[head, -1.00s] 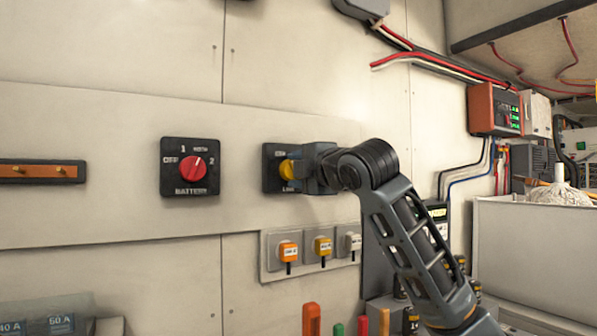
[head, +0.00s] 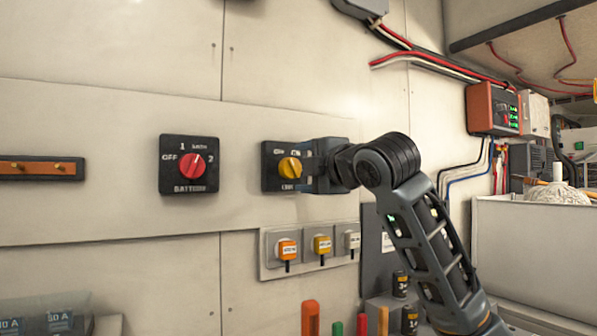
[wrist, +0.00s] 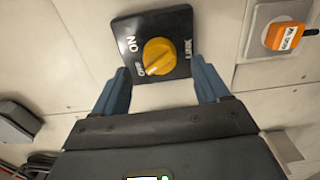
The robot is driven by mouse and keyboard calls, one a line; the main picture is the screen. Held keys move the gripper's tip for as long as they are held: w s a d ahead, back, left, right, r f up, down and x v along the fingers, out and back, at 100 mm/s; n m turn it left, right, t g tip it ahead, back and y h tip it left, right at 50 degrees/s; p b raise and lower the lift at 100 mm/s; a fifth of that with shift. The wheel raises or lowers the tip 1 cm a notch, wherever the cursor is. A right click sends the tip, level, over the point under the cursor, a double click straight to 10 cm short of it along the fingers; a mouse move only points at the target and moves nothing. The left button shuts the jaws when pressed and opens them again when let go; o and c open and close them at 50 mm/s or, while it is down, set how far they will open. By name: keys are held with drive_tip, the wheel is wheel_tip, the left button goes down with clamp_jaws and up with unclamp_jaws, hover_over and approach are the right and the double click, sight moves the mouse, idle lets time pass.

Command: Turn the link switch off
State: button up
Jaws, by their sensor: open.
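The link switch is a black square plate (head: 270,183) with a yellow round knob (head: 289,167) on the wall, labelled LINK below and OFF and ON above. In the wrist view the knob (wrist: 158,58) is in full sight, and its ridge slants with one end towards the OFF label; the exact pointer is hard to read. My gripper (head: 310,166) is just right of the knob in the head view, covering the plate's right part. In the wrist view my gripper (wrist: 160,76) is open, its two blue fingers apart, with nothing between them, standing short of the knob.
A red battery switch (head: 190,166) is on the wall to the left. Several small fuse-like plugs (head: 322,246) sit on a panel below. A red-framed meter box (head: 493,110) and cables are at the right.

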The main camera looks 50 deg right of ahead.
drive_tip(key=shift+v, duration=2.05)
drive_tip(key=w+a+f+m+y, duration=0.1)
drive_tip(key=a+f+m, duration=0.15)
drive_tip(key=f, duration=0.35)
drive_tip(key=a+f+m+t+y, duration=0.1)
drive_tip(key=a+f+m, duration=0.15)
drive_tip(key=f, duration=0.35)
drive_tip(key=w+a+f+m+y, duration=0.1)
drive_tip(key=a+f+m, duration=0.15)
drive_tip(key=f, duration=0.35)
drive_tip(key=s+a+f+m, duration=0.3)
drive_tip(key=s+a+f, duration=0.2)
drive_tip(key=f, duration=0.4)
drive_tip(key=s+a+f+m, duration=0.3)
drive_tip(key=s+a+f, duration=0.25)
drive_tip(key=f, duration=0.25)
drive_tip(key=s+a+f+m+g, duration=0.1)
drive_tip(key=s+a+f, duration=0.2)
drive_tip(key=s+f, duration=0.35)
drive_tip(key=s+a+f+m+g, duration=0.1)
drive_tip(key=s+a+f, duration=0.15)
drive_tip(key=s, duration=0.65)
drive_tip(key=s+g+y, duration=0.1)
drive_tip(key=s+y, duration=0.1)
drive_tip(key=s, duration=1.3)
drive_tip(key=shift+f+g, duration=0.25)
drive_tip(key=shift+g, duration=0.05)
